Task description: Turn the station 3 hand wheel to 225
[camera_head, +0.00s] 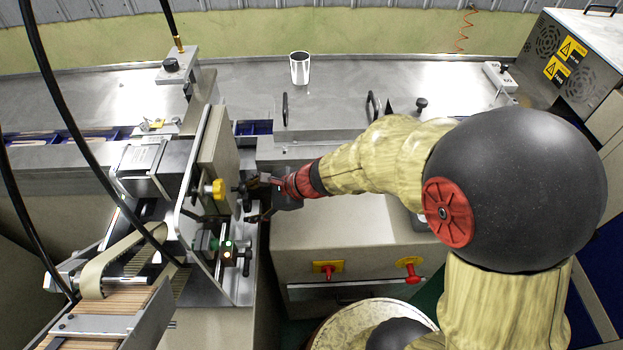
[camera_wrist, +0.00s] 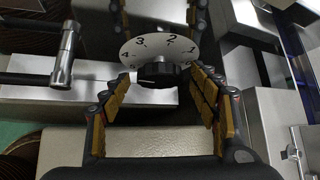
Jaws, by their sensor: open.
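A hand wheel with a black grip knob (camera_wrist: 161,75) and a white numbered dial (camera_wrist: 153,52) shows in the wrist view. Figures including 2 and 3 are legible along the dial's upper part; the exact setting cannot be read. My gripper (camera_head: 260,199) is open in the head view, beside the machine's right side. In the wrist view its padded fingers (camera_wrist: 159,88) stand on both sides of the knob, with gaps visible. Whether any finger touches it cannot be told. In the head view the black wheel (camera_head: 241,189) is small and partly hidden by the gripper.
A yellow knob (camera_head: 216,188) and a black-handled lever (camera_head: 245,260) sit close to my gripper. A chrome handle (camera_wrist: 64,57) stands left of the dial. A cabinet with red switches (camera_head: 328,270) lies below my arm.

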